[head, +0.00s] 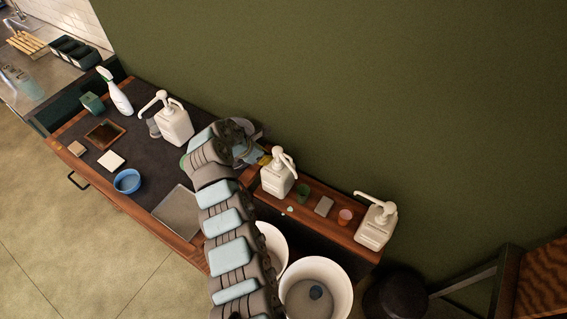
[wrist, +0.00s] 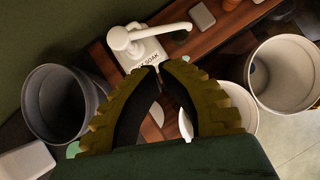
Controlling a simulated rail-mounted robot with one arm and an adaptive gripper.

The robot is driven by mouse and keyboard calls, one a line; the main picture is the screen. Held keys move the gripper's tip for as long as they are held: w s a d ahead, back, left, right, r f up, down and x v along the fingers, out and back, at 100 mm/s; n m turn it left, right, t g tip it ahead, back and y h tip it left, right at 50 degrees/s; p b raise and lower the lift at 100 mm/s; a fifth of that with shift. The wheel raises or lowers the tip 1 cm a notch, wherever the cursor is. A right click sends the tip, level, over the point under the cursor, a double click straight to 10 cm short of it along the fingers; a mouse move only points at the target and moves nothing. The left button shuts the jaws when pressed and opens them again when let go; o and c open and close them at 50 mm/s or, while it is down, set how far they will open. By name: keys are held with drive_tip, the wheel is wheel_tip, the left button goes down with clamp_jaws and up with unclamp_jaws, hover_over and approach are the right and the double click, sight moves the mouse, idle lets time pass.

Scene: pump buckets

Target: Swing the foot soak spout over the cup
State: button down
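The foot soak bottle (head: 275,181) is a white pump bottle on the narrow wooden shelf. In the wrist view the bottle (wrist: 143,53) shows part of a label reading "SOAK". Its spout (wrist: 165,31) points right there; in the head view the spout (head: 291,166) points to the lower right. A small green cup-like thing (head: 302,190) stands beside the bottle, near the spout's end. A small pink cup (head: 345,216) stands farther right. My gripper (wrist: 161,67) has its yellow fingertips almost together with nothing between them, in front of the bottle; contact is unclear. The head view shows it (head: 264,159) left of the pump.
Another pump bottle (head: 376,226) stands at the shelf's right end, with a grey block (head: 324,206) between. White buckets (head: 342,275) stand below the shelf. A third pump bottle (head: 175,125) and a blue bowl (head: 127,181) are on the dark counter. The green wall is close behind.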

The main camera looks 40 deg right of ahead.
drive_tip(key=b+x, duration=0.3)
drive_tip(key=x, duration=1)
drive_tip(key=shift+b, duration=0.3)
idle(0.6)
